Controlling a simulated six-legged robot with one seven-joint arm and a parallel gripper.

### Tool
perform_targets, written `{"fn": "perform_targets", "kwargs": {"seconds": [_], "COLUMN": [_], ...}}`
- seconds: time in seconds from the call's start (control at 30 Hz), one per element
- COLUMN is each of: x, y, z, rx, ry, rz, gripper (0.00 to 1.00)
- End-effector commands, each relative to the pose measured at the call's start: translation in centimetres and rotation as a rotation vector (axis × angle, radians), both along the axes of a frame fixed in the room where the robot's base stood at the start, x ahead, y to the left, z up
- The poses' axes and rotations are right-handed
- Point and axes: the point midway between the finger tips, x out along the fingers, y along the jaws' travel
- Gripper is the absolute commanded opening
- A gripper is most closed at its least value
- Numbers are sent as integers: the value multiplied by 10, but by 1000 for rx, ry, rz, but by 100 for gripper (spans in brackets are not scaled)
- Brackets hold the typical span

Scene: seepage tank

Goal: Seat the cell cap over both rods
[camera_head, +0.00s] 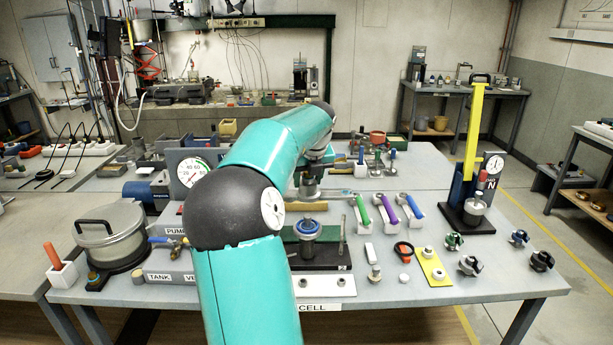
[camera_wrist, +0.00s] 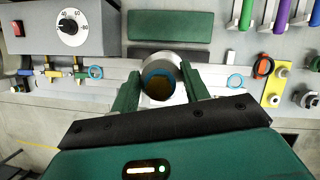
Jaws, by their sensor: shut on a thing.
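My gripper (camera_wrist: 160,72) shows in the wrist view with its two green fingers on either side of a grey round middle piece. The pale bar across it, with a blue ring near each end, looks like the cell cap (camera_wrist: 216,75). In the head view the cap (camera_head: 336,192) shows partly beside my teal arm, above the table. The cell (camera_head: 307,228), a blue-rimmed cylinder on a dark base, stands nearer the camera and lower. The other rod is not distinguishable, and my arm hides the area left of the cell.
A white strip (camera_head: 322,286) lies in front of the cell. A lidded pot (camera_head: 110,240) stands at left, a dial gauge stand (camera_head: 470,195) at right.

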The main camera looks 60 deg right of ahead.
Motion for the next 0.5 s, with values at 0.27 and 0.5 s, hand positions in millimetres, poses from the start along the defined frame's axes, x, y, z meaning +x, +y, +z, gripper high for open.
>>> {"fn": "perform_targets", "kwargs": {"seconds": [0.27,0.5], "x": [1,1], "y": [1,2], "z": [-29,-45], "rx": [2,1], "ry": [-1,-1], "rz": [0,3], "gripper": [14,14]}}
